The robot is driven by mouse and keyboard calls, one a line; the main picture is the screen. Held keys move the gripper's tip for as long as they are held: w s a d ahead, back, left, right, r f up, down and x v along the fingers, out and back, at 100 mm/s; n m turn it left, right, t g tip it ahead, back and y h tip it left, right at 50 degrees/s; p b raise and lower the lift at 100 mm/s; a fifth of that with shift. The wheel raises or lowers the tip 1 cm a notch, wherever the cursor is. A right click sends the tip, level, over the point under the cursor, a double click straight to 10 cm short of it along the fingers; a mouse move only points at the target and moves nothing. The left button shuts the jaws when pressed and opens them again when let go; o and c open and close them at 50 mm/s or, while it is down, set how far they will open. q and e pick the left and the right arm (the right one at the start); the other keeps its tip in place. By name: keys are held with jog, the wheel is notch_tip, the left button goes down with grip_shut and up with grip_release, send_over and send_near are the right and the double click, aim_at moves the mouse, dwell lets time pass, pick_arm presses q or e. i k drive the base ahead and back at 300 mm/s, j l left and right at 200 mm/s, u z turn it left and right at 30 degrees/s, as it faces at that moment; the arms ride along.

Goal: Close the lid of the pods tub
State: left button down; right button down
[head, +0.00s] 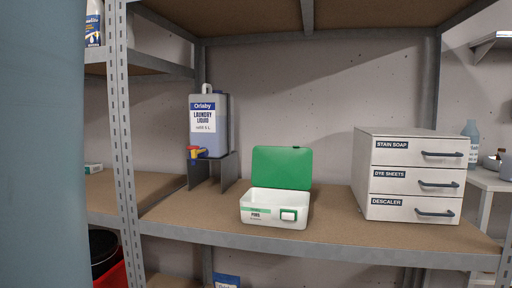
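The pods tub (262,214) is a white box with a small label on its front and a green-edged latch at the front right. It stands on the brown shelf near the front edge. Its green lid (282,168) is open and stands up at the back of the tub, facing me. The inside of the tub is only partly visible over its front wall. Neither of my grippers is in view.
Left of the tub, a laundry liquid jug (209,125) sits on a grey stand (229,171). Right of it is a white drawer unit (410,174). A metal shelf post (124,140) rises at the left. Bare shelf (330,212) lies between tub and drawers.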

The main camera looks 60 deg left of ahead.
aim_at(273, 167)
jog(key=u, duration=1.65)
jog(key=i+l+z, duration=0.15)
jog(key=i+l, duration=0.05)
jog(key=i, duration=0.05)
